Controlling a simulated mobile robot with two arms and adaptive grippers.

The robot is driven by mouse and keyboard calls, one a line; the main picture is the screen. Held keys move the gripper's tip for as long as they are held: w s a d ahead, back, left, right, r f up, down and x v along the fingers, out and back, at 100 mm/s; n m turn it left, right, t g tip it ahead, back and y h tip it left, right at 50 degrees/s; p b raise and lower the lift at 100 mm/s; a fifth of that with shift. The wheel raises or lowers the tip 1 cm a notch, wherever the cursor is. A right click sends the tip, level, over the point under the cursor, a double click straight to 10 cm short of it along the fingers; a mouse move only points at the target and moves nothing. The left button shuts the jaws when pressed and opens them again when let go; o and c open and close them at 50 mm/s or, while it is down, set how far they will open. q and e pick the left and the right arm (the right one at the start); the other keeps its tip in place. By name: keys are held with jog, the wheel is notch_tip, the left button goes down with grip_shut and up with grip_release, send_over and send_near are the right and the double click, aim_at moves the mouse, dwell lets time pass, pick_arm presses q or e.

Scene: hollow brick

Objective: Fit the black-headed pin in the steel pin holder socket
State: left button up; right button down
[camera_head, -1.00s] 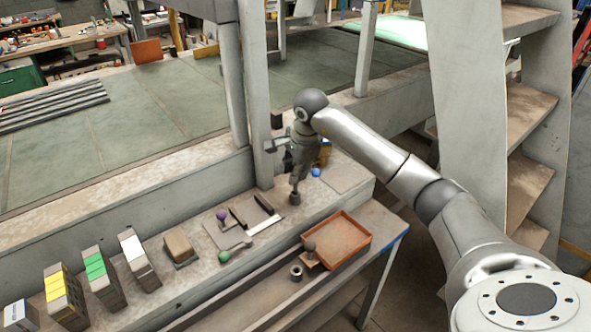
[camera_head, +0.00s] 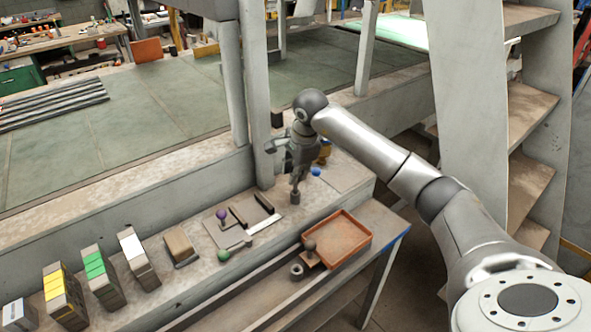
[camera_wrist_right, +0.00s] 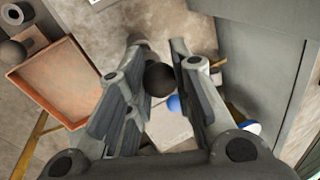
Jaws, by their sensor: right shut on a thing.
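My right gripper (camera_head: 297,186) points down over the bench ledge (camera_head: 190,285). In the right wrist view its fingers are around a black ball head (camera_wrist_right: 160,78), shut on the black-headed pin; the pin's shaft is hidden. A short dark cylinder (camera_head: 295,198) shows below the fingers in the head view; I cannot tell whether it is part of the pin or a separate piece. A hollow grey steel cylinder (camera_head: 297,270), seemingly the pin holder socket, stands left of the orange tray; it also shows in the right wrist view (camera_wrist_right: 15,12). My left gripper is out of view.
The orange tray (camera_head: 366,236) is empty. Beside it a dark ball (camera_head: 309,245) tops a small brown block. Purple (camera_head: 221,214), green (camera_head: 223,256) and blue (camera_head: 316,172) balls stand near metal brackets. Several colored blocks line the ledge at left.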

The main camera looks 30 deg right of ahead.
jog(key=shift+f+b, duration=1.2)
jog(key=shift+f, duration=0.45)
jog(key=c, duration=1.2)
grip_release()
jog(key=v, duration=1.2)
jog(key=shift+s+f, duration=0.1)
jog(key=shift+f, duration=0.05)
